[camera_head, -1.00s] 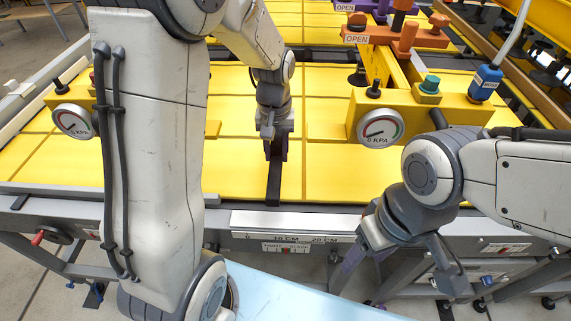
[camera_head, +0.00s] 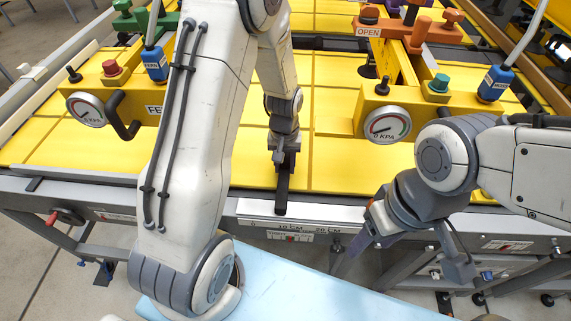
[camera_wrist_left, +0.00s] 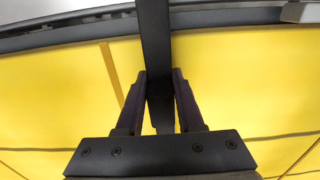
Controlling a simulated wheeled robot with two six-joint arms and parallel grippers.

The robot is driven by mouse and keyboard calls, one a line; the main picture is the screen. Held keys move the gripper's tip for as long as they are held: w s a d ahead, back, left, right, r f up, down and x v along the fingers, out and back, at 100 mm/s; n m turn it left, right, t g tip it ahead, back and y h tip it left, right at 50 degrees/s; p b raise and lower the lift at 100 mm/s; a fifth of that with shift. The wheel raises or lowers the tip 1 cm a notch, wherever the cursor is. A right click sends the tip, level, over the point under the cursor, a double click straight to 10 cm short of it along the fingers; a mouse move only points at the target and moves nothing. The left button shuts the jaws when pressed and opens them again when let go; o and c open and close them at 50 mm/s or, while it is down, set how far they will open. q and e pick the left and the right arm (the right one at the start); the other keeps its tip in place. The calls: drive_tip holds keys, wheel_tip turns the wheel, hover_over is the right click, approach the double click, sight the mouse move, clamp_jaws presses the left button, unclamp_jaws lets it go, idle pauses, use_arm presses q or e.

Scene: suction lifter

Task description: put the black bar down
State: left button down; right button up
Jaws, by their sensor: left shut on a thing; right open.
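The black bar (camera_head: 282,196) is a long, narrow, dark strip. In the head view its near end overlaps the front rail of the yellow table (camera_head: 340,165). My left gripper (camera_head: 284,158) is above the yellow surface, shut on the bar. In the left wrist view the bar (camera_wrist_left: 155,45) runs between the two dark fingers of my left gripper (camera_wrist_left: 162,78) and across the dark table edge at the top. I cannot tell whether the bar touches the table. My right gripper (camera_head: 412,250) is open and empty in front of the table's front edge.
Yellow lifter blocks with pressure gauges stand left (camera_head: 87,109) and right (camera_head: 387,124) of the bar. An orange valve part (camera_head: 410,30) marked OPEN is behind the right one. A pale blue surface (camera_head: 290,290) lies in front. Yellow surface around the bar is clear.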

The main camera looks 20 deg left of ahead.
sight(285, 160)
use_arm(q)
drive_tip(key=shift+f+b, duration=0.35)
drive_tip(key=shift+f, duration=0.1)
drive_tip(key=c, duration=0.5)
unclamp_jaws()
drive_tip(key=shift+r, duration=0.15)
drive_tip(key=shift+r+p, duration=0.25)
drive_tip(key=shift+p, duration=0.05)
drive_tip(key=shift+r, duration=0.35)
wheel_tip(285, 160, up, 12)
drive_tip(key=shift+f+b, duration=0.2)
drive_tip(key=shift+b, duration=0.9)
drive_tip(key=shift+s+f, duration=0.1)
